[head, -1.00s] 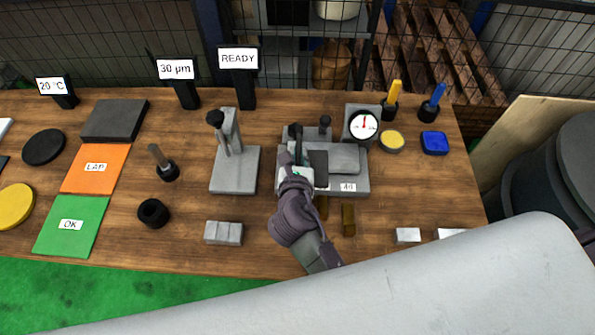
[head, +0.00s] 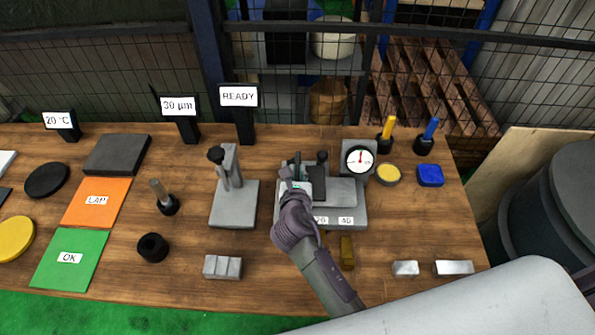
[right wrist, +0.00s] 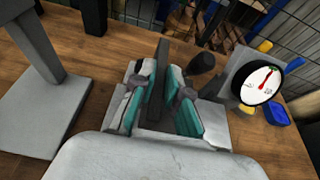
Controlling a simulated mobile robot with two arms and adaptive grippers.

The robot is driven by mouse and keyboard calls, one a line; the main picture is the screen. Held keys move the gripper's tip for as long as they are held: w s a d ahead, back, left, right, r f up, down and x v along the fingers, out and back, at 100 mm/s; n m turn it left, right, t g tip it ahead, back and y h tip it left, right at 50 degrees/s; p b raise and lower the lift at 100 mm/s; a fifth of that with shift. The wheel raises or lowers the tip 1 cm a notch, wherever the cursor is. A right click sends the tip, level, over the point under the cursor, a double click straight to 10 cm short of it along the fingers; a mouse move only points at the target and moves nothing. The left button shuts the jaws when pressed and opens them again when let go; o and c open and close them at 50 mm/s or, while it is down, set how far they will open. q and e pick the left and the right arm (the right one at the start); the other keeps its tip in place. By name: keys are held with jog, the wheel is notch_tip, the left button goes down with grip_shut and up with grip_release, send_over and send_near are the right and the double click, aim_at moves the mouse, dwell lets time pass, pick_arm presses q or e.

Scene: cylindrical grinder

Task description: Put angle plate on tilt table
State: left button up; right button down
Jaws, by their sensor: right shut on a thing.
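The dark angle plate (head: 317,182) is in my right gripper (head: 293,182), above the grey tilt table. It also shows in the right wrist view (right wrist: 158,82), upright between the teal-padded fingers (right wrist: 155,108). The fingers are shut on it. The tilt table (head: 356,217) has a grey base with "20" and "40" labels on its front and a lighter upper plate. My gripper and hand hide its left part. I cannot tell whether the plate's underside touches the table. My left gripper is not in view.
A dial gauge (head: 359,159) stands at the tilt table's back right. A black knob (head: 322,156) rises behind it. A grey stand (head: 234,204) is close on the left. A brass block (head: 347,252) lies in front. Bare wood shows between the stand and the black ring (head: 152,247).

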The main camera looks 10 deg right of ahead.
jog(key=c, duration=1.5)
grip_release()
jog(key=shift+s+f, duration=0.25)
jog(key=shift+f, duration=0.4)
jog(key=o, duration=0.3)
jog(key=shift+w, duration=0.2)
jog(key=shift+r, duration=0.15)
jog(key=b+v, duration=0.1)
jog(key=v, duration=1.1)
jog(key=shift+w+r, duration=0.1)
jog(key=shift+r, duration=0.1)
